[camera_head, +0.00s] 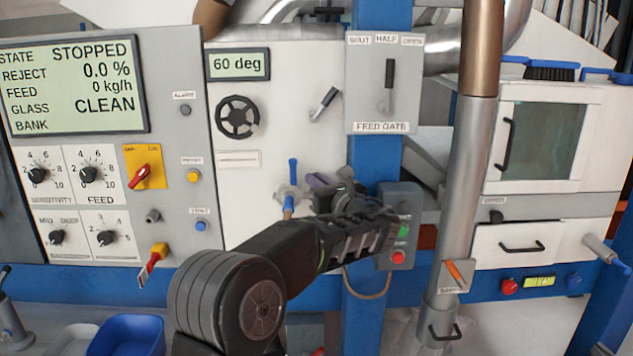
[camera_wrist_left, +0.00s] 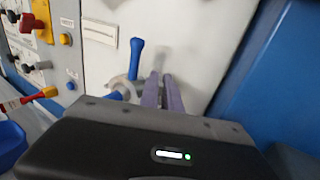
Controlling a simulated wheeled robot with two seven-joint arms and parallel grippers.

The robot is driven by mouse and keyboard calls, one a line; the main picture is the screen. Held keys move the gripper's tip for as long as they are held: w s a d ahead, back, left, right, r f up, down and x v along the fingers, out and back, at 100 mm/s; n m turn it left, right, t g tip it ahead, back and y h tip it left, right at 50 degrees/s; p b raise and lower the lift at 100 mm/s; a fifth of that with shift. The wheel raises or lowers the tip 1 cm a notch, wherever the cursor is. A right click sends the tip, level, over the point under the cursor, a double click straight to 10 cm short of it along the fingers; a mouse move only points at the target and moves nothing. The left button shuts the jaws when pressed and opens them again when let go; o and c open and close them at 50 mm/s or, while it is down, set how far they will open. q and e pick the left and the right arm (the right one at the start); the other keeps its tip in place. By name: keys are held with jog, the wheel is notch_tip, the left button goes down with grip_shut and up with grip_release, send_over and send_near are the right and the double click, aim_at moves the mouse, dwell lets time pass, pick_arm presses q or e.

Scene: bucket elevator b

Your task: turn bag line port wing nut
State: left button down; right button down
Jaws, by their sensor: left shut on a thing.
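My left gripper (camera_head: 322,181) is at the white panel, just right of a grey fitting (camera_head: 287,190) with a blue handle (camera_head: 293,170) pointing up and a second blue part below. In the left wrist view, the two purple-grey fingers (camera_wrist_left: 164,92) are close together and reach toward the panel, shut on the wing nut. The wing nut is mostly hidden by the fingers, so its angle cannot be told. The blue handle (camera_wrist_left: 137,58) stands just left of the fingers there. My right gripper is not in view.
A blue post (camera_head: 370,165) stands right of the gripper. It carries the feed gate box (camera_head: 368,110) above and a box with green and red buttons (camera_head: 400,205) close by. A handwheel (camera_head: 237,117) is up on the panel. A blue bin (camera_head: 127,335) is low left.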

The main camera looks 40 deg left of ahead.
pick_arm(q)
jog(key=n+g+y+p, duration=0.1)
jog(key=g+p, duration=0.1)
jog(key=n+g+p, duration=0.2)
jog(key=shift+w+d+y+p, duration=0.1)
jog(key=shift+w+y+p, duration=0.05)
jog(key=shift+y+p, duration=0.25)
jog(key=c, duration=1.6)
grip_release()
jog(key=shift+o, duration=0.2)
